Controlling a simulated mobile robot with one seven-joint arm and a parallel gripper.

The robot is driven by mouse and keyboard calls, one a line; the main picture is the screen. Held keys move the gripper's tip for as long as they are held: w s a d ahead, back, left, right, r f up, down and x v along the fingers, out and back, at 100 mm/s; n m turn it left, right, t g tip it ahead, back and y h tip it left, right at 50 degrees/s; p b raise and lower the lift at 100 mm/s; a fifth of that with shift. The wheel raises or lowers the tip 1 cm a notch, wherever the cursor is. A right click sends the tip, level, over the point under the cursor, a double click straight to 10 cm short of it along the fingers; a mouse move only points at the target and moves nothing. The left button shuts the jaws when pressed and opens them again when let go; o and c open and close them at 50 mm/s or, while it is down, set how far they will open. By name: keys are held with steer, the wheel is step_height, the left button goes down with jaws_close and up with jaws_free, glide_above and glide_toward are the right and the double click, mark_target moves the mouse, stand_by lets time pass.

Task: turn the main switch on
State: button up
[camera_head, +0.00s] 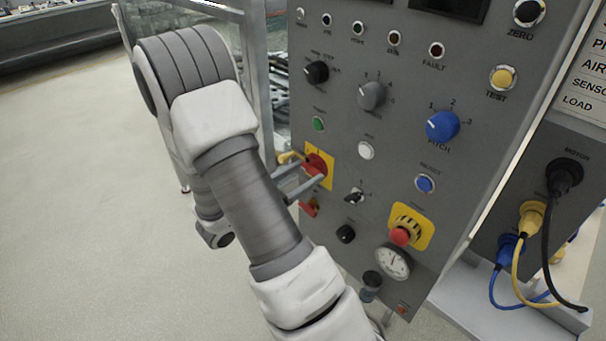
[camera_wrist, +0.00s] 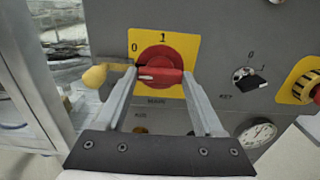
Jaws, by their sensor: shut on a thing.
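The main switch (camera_head: 322,160) is a red rotary handle on a yellow plate on the grey control panel. In the wrist view the switch (camera_wrist: 162,56) has marks 0 at upper left and 1 at the top, and MAIN below. Its handle bar lies about level, with a white mark near its left end. My gripper (camera_wrist: 160,75) has one finger at each end of the bar and is shut on it. In the head view my gripper (camera_head: 313,170) reaches the switch from the lower left, and my arm hides part of the panel's left edge.
A yellow-ended lever (camera_wrist: 95,76) sticks out just left of the switch. A key switch (camera_head: 354,195), a red emergency button (camera_head: 401,236) and a gauge (camera_head: 393,262) are to the right. Plugged cables (camera_head: 532,218) hang at far right. The floor at left is clear.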

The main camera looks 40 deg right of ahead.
steer(key=c, duration=0.5)
steer(key=shift+o, duration=0.2)
steer(key=shift+f+m+b, duration=0.1)
steer(key=shift+m+b, duration=0.2)
steer(key=shift+b, duration=0.1)
steer(key=m+b, duration=0.2)
steer(key=shift+f+m+b, duration=0.15)
steer(key=shift+m+b, duration=0.15)
steer(key=shift+b, duration=0.05)
steer(key=m+b, duration=0.4)
steer(key=shift+m+b, duration=0.3)
steer(key=shift+b, duration=0.05)
steer(key=m+b, duration=0.9)
steer(key=b, duration=0.2)
steer(key=shift+b, duration=0.3)
steer(key=shift+m+b, duration=0.35)
steer(key=shift+m, duration=0.15)
steer(key=shift+r, duration=0.25)
